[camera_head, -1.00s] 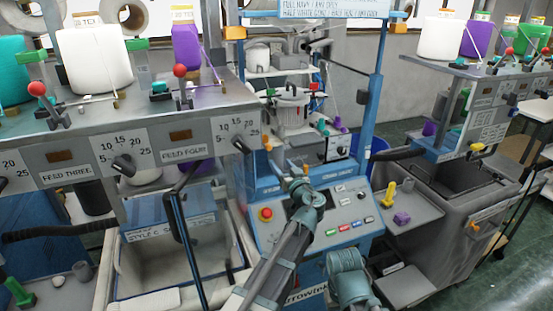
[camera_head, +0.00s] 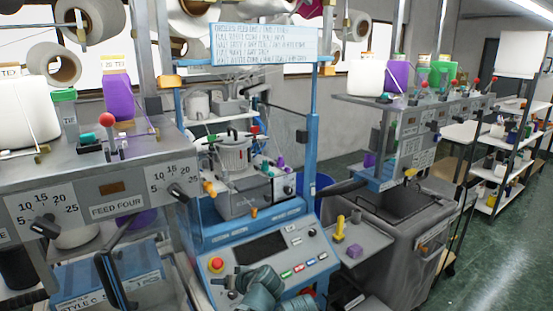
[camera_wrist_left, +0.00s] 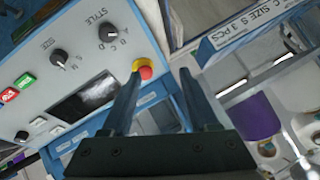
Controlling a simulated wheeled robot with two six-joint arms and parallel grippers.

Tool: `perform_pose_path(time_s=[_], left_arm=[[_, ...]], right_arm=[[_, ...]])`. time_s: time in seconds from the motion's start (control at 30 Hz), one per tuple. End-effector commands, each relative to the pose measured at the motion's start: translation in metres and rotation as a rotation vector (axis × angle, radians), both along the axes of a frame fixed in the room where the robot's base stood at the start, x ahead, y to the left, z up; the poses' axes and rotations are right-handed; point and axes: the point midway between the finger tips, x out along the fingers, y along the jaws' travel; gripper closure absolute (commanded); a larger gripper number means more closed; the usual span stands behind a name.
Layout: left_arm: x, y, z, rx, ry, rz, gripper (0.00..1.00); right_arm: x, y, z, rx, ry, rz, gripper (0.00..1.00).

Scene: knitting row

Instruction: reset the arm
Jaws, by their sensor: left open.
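My left gripper (camera_wrist_left: 160,76) shows in the left wrist view with its two dark fingers apart and nothing between them. Beyond the fingers is the blue-edged control panel (camera_wrist_left: 70,75), with a red stop button on a yellow collar (camera_wrist_left: 145,71) near the fingertips. In the head view, teal links of my arm (camera_head: 258,288) show at the bottom edge in front of the panel (camera_head: 275,242). The left fingers cannot be made out there. My right gripper is in neither view.
The feed four unit (camera_head: 117,208) stands at left, with a purple cone (camera_head: 116,92) on top. A grey bin (camera_head: 400,230) and a small shelf with a yellow-handled piece (camera_head: 340,226) and a purple block (camera_head: 354,251) stand right of the panel. Green floor at far right is open.

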Motion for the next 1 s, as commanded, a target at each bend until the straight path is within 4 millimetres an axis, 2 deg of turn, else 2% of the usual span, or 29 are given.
perform_pose_path(time_s=[0.03, 0.1, 0.2, 0.3, 0.4, 0.5, 0.6, 1.0], left_arm=[[-0.031, -0.008, -0.026, -0.041, 0.121, -0.028, 0.39], [-0.068, -0.024, -0.054, -0.105, 0.298, -0.087, 0.39], [-0.116, -0.050, -0.083, -0.193, 0.516, -0.200, 0.39], [-0.156, -0.073, -0.100, -0.272, 0.683, -0.320, 0.39], [-0.184, -0.091, -0.108, -0.333, 0.793, -0.420, 0.39], [-0.200, -0.101, -0.111, -0.368, 0.855, -0.485, 0.39], [-0.206, -0.106, -0.112, -0.384, 0.878, -0.513, 0.39], [-0.205, -0.106, -0.111, -0.383, 0.878, -0.514, 0.39]], right_arm=[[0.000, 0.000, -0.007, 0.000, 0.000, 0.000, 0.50], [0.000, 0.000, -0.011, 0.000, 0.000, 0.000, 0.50], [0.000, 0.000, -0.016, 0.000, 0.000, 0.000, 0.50], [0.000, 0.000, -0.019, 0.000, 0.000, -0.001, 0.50], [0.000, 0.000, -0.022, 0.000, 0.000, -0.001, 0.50], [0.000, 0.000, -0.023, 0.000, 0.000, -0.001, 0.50], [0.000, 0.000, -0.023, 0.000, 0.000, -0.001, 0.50], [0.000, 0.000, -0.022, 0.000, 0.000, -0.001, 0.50]])
